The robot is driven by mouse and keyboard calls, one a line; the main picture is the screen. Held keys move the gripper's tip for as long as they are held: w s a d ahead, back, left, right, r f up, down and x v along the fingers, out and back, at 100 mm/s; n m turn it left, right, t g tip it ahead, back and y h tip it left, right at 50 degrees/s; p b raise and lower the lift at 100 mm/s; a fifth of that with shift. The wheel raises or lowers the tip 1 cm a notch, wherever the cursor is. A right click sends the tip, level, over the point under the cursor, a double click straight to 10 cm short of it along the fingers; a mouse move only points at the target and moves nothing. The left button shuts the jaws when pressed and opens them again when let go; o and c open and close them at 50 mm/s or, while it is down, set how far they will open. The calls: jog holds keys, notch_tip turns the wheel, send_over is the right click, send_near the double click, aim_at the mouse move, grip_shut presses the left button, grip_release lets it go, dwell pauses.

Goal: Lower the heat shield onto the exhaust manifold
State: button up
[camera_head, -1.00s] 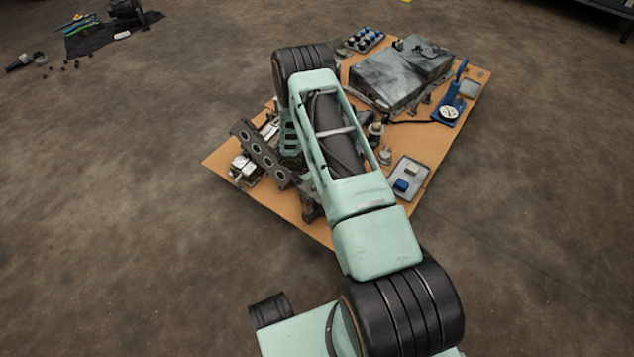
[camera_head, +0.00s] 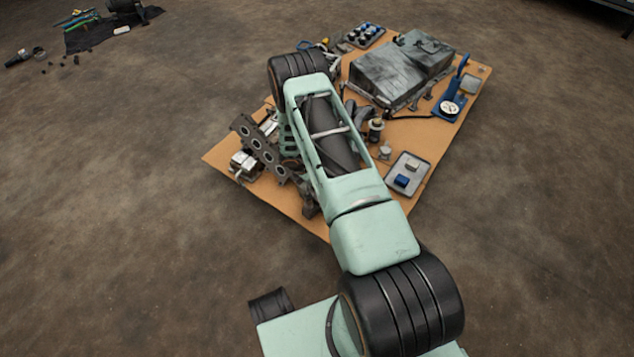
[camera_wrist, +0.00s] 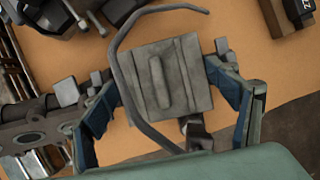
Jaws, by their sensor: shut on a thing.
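In the wrist view, a flat grey plate with a raised rib, which looks like the heat shield (camera_wrist: 182,78), sits between the blue-padded fingers of my gripper (camera_wrist: 163,98). The fingers close on its left and right sides. A curved grey rod crosses beside the plate. The exhaust manifold appears to be the dark grey part with round ports (camera_head: 262,148) at the left of the cardboard; a ported part also shows at the left of the wrist view (camera_wrist: 30,135). My arm hides the gripper and plate in the head view. I cannot tell whether plate and manifold touch.
The cardboard sheet (camera_head: 450,130) lies on the floor. It holds a large grey metal housing (camera_head: 400,68), a blue stand (camera_head: 450,100), a small tray (camera_head: 407,172) with a blue block, and a tray of blue-topped parts (camera_head: 365,35).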

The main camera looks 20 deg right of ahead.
dwell(0.3)
jog(key=o, duration=1.4)
jog(key=shift+a, duration=0.1)
jog(key=v, duration=1.2)
